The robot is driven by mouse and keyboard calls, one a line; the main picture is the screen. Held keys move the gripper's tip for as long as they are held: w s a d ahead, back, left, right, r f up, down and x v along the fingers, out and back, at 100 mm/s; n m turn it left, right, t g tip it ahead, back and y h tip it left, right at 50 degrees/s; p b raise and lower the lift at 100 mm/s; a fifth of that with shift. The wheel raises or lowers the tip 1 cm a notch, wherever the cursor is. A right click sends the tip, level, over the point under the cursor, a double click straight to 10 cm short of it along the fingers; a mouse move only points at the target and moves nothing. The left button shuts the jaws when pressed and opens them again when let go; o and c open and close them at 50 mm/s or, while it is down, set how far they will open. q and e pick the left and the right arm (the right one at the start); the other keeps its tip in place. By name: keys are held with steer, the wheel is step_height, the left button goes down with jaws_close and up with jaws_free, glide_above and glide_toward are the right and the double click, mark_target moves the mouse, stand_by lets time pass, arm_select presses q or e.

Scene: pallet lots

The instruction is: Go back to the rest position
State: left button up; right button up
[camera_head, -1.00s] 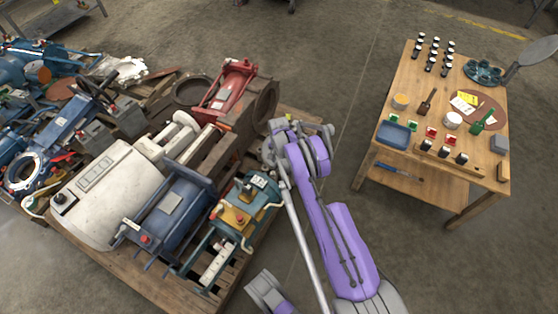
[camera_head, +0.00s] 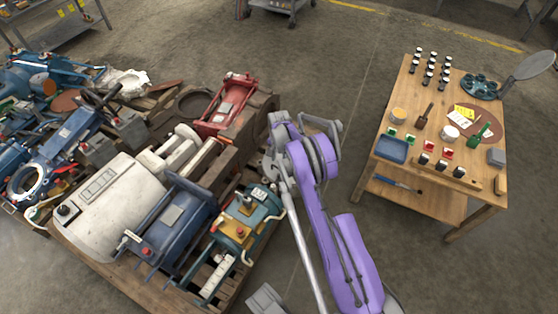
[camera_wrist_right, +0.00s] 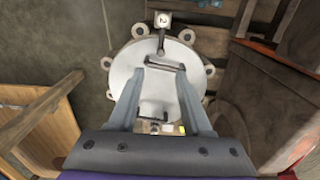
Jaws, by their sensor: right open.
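My right arm (camera_head: 338,260), purple and grey, rises from the bottom edge in the head view and bends at a joint over the floor beside the pallet. I cannot make out its fingertips there. In the right wrist view my right gripper (camera_wrist_right: 162,75) has its two grey fingers apart, with nothing clamped between them. Beyond the fingers is a round pale disc (camera_wrist_right: 185,55) with lugs round its rim and a small tag marked 2. I cannot tell whether the fingers touch it. My left gripper is not in view.
Left of my arm a pallet (camera_head: 124,288) bears a white cylinder, blue motors and a red machine part (camera_head: 226,108). At right stands a wooden table (camera_head: 401,100) with a blue tray (camera_head: 391,149) and small parts. Bare floor (camera_head: 345,60) lies between and behind them.

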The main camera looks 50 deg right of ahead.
stand_by(0.3)
steer(key=a+r+n, duration=0.3)
steer(key=a+r, duration=0.7)
steer(key=r, duration=0.2)
steer(key=s+a+r+n+t, duration=0.2)
steer(key=s+a+r+n, duration=0.5)
steer(key=a+r, duration=0.7)
steer(key=s+a+n+t, duration=0.1)
steer(key=s+a+n, duration=0.2)
steer(key=s+a, duration=0.5)
steer(key=s+a+n+t, duration=0.1)
steer(key=s+a+n, duration=0.15)
steer(key=s, duration=0.95)
arm_select(q)
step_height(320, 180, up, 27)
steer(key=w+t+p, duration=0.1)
steer(key=p, duration=2.3)
arm_select(e)
step_height(320, 180, up, 26)
steer(key=w+t, duration=0.1)
steer(key=shift+w+a+r, duration=0.25)
steer(key=shift+w+a, duration=0.05)
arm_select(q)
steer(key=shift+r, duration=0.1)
arm_select(e)
steer(key=shift+s+m, duration=0.1)
steer(key=shift+m, duration=0.15)
